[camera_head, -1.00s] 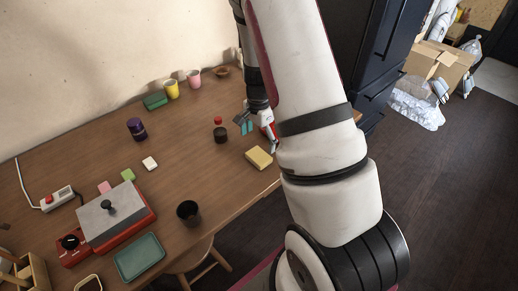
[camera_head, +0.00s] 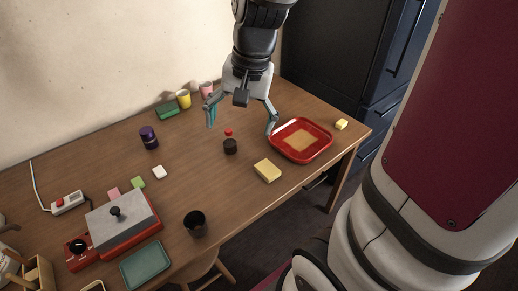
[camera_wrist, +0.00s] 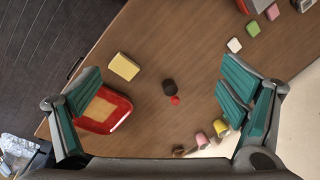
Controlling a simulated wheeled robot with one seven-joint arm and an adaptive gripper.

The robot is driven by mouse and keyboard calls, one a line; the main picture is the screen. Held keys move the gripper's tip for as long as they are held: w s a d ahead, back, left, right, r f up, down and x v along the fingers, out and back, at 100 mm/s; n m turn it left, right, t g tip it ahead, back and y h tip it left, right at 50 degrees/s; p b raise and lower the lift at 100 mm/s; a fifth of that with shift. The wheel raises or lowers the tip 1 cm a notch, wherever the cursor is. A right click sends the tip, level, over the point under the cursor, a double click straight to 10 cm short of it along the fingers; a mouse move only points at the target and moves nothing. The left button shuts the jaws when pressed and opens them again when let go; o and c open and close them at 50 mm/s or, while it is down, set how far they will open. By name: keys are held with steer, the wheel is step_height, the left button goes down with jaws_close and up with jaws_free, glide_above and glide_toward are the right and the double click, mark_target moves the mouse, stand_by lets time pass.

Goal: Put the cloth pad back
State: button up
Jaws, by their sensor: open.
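My gripper (camera_head: 241,122) is open and empty, its fingers spread above the table around the dark, red-topped jar. It also shows in the wrist view (camera_wrist: 160,92). A flat tan square, perhaps the cloth pad (camera_head: 299,139), lies in a red tray (camera_head: 325,150) to the right of my gripper. In the wrist view the tray (camera_wrist: 122,118) is partly hidden behind the left finger. A thicker yellow block (camera_head: 267,170) lies on the bare table in front of the tray; it also shows in the wrist view (camera_wrist: 124,67). I cannot tell for certain which is the pad.
The dark jar (camera_head: 230,147) stands below my gripper. A black cup (camera_head: 195,223), a purple jar (camera_head: 149,138) and a red-and-grey press (camera_head: 122,222) stand leftward. Yellow (camera_head: 183,99) and pink cups stand at the back.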

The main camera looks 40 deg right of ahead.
steer(key=s+a+r+n+t, duration=0.1)
steer(key=s+a+r+n, duration=0.2)
steer(key=s, duration=0.4)
steer(key=s+a+r+n+h, duration=0.1)
steer(key=s+a+r+n, duration=0.1)
steer(key=s+n, duration=0.3)
steer(key=s+r, duration=0.1)
steer(key=s, duration=0.2)
steer(key=shift+s+a+n+t, duration=0.15)
steer(key=shift+a+n+t, duration=0.25)
steer(key=shift+r, duration=0.15)
